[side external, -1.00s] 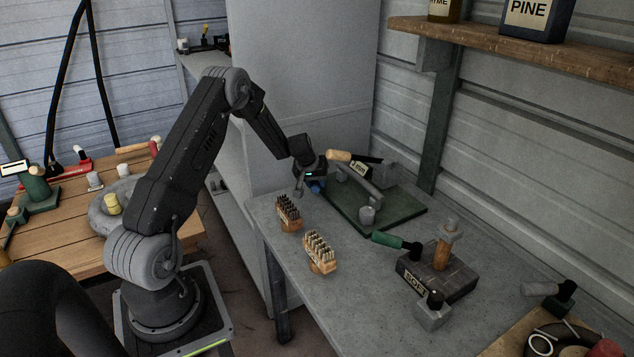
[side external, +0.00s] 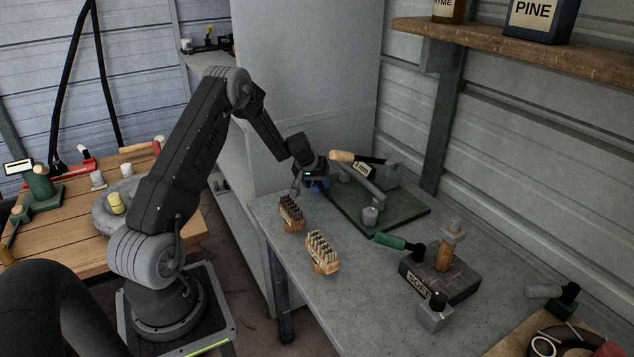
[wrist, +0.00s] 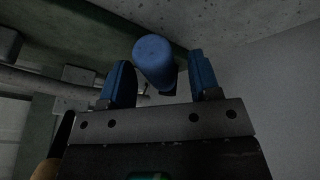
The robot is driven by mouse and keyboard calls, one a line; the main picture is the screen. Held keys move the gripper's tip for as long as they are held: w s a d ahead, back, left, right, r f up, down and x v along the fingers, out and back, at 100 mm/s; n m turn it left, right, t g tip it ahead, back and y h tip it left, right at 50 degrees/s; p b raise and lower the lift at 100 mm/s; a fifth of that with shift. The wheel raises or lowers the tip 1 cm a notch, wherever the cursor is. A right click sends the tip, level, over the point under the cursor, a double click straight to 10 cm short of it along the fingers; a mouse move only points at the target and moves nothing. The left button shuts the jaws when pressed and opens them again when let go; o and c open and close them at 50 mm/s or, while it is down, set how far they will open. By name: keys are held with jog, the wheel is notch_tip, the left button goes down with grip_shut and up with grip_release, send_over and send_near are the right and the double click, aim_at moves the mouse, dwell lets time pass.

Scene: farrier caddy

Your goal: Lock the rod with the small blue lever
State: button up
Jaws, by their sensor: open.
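The small blue lever (wrist: 152,58) shows in the wrist view as a blue cylinder end. It stands between the two blue fingers of my gripper (wrist: 160,75), with a visible gap on each side. My gripper is open around it, and I see no contact. In the side view my gripper (side external: 311,184) is at the left end of the green plate (side external: 400,216). A blue patch shows under it there; I cannot tell lever from fingers. The grey rod (side external: 363,186) lies in grey blocks on the plate. It also shows at left in the wrist view (wrist: 38,82).
A wooden-handled lever (side external: 345,157) rises behind the rod. A grey cabinet (side external: 305,70) stands close behind my gripper.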

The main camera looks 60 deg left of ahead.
jog(key=v, duration=1.3)
jog(key=shift+s+r, duration=0.15)
jog(key=shift+r, duration=0.2)
jog(key=x, duration=1.4)
jog(key=shift+a, duration=0.1)
jog(key=shift+r, duration=0.1)
jog(key=shift+c, duration=0.5)
grip_shut()
